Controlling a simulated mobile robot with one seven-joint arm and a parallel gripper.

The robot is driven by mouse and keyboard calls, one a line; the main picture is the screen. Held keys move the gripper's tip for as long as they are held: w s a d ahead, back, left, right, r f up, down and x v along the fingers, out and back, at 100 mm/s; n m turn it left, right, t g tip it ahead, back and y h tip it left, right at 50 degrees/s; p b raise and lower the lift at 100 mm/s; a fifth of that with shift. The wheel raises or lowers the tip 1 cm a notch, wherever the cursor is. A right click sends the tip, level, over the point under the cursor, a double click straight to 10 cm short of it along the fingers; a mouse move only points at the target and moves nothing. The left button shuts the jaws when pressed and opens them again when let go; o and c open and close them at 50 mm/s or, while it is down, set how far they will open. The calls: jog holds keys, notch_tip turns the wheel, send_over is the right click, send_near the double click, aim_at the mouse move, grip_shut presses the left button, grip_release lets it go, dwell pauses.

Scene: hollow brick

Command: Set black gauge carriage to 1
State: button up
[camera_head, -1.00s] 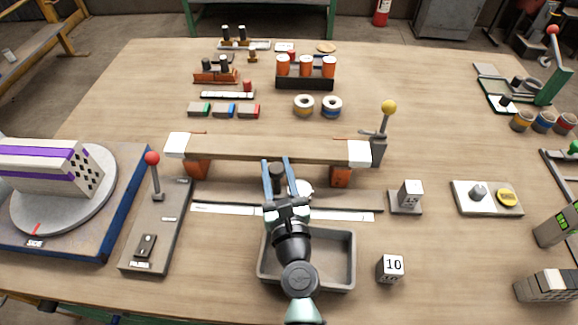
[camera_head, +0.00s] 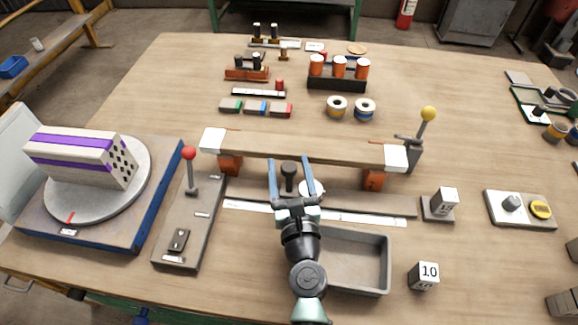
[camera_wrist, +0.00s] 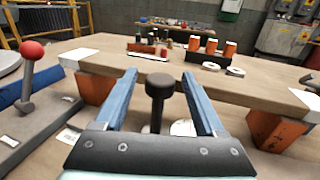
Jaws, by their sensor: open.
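The black gauge carriage shows as a black knob on a post (camera_wrist: 159,92), standing upright between my open gripper's fingers (camera_wrist: 160,90) in the wrist view. In the head view the knob (camera_head: 289,170) also shows between the two blue fingers of my gripper (camera_head: 291,180). The fingers stand apart on either side of it, with gaps visible in the wrist view. A white scale strip (camera_head: 362,218) runs along a grey rail (camera_head: 385,206) at the carriage. Its marks are too small to read, and my gripper hides part of it. A white round dial (camera_head: 313,190) sits just right of the knob.
A wooden beam (camera_head: 300,147) on orange supports lies just behind my gripper. A red-knobbed lever (camera_head: 189,155) stands left and a yellow-knobbed lever (camera_head: 428,115) right. A grey tray (camera_head: 385,250) lies in front, with a cube marked 10 (camera_head: 424,276) beside it.

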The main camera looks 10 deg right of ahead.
jog(key=s+b, duration=0.2)
jog(key=s, duration=1.1)
jog(key=shift+a, duration=0.15)
dwell(0.4)
